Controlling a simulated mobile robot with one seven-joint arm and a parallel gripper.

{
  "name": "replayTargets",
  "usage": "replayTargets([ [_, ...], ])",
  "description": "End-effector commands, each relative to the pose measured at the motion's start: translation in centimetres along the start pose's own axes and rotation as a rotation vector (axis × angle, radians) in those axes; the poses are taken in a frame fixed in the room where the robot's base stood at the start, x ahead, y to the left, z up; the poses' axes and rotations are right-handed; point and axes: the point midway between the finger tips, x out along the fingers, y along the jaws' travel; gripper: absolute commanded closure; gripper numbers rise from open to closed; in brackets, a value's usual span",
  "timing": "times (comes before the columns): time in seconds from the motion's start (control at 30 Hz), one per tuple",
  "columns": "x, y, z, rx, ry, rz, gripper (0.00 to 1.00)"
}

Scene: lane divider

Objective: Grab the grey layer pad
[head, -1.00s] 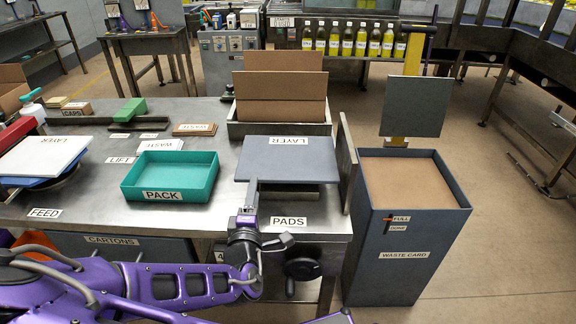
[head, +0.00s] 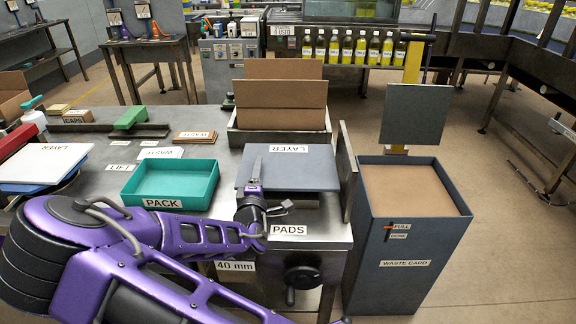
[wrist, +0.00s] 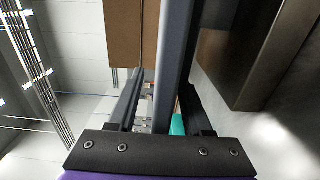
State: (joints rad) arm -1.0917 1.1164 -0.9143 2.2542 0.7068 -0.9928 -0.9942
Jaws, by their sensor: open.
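The grey layer pad (head: 305,175) is a flat slab marked LAYER, lying level above the PADS label at the right end of the steel table. My gripper (head: 256,172) is at the pad's front left part, with a finger showing over its top face. In the wrist view the pad appears edge-on as a long grey bar (wrist: 175,50) running between the two dark fingers of my gripper (wrist: 161,105). The jaws are open, with visible gaps beside the pad. The other finger is hidden in the head view.
A teal PACK tray (head: 172,186) is left of the pad. Brown cards (head: 284,105) stand in a holder behind it. An upright grey plate (head: 347,165) borders its right side, with the waste card bin (head: 405,245) beyond. A white pad (head: 40,163) lies far left.

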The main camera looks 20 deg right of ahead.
Motion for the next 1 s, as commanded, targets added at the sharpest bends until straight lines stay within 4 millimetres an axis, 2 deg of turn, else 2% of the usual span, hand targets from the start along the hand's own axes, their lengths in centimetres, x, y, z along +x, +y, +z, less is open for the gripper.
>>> replayTargets([
  [0.1, 0.0, 0.0, 0.0, 0.000, 0.000, 0.000, 0.52],
  [0.37, -0.1, 0.0, 0.0, 0.000, 0.001, 0.000, 0.99],
  [0.83, -0.1, 0.1, 0.0, 0.000, 0.001, 0.001, 1.00],
  [1.0, 0.0, 1.8, -0.1, 0.002, 0.002, 0.003, 1.00],
])
